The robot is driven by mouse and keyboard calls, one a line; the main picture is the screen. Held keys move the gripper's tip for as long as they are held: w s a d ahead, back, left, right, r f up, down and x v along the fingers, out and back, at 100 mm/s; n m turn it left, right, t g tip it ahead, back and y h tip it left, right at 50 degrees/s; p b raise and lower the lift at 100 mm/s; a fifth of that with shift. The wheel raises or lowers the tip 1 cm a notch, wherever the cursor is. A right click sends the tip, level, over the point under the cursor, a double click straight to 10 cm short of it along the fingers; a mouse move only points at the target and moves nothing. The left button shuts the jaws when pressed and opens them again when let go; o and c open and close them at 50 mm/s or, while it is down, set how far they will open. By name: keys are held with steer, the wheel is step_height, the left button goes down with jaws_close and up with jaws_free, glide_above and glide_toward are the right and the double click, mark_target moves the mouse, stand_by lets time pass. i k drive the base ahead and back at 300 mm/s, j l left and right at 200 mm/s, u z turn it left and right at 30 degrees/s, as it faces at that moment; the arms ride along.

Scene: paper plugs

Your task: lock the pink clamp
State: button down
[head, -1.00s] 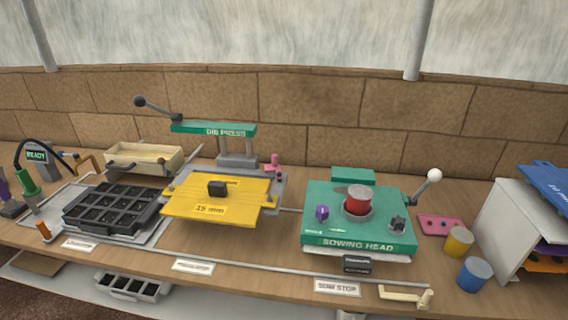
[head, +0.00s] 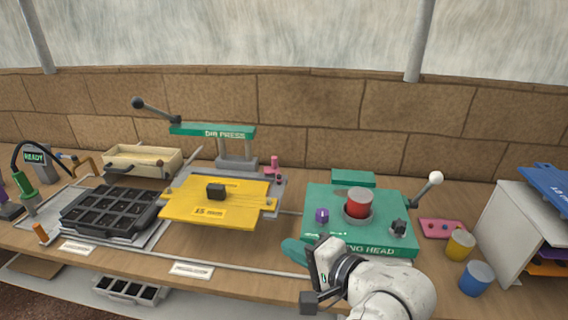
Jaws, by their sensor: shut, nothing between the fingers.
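The pink clamp (head: 275,169) is a small pink piece at the back right corner of the die press, behind the yellow plate (head: 183,202). It is too small to tell the position of its lever. My gripper (head: 295,250) is at the lower middle of the head view, in front of the green sowing head, well to the front of the clamp and apart from it. It is shut and empty. My arm hides the front left part of the sowing head and its label.
The press's green top arm (head: 213,131) with a black-knobbed lever stands above the plate. The sowing head (head: 315,205) carries a red cylinder (head: 358,204) and a white-knobbed lever (head: 435,178). A black cell tray (head: 110,210) lies left. Bare bench shows between plate and sowing head.

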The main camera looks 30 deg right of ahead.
mark_target(275, 169)
steer(key=i+l, duration=0.8)
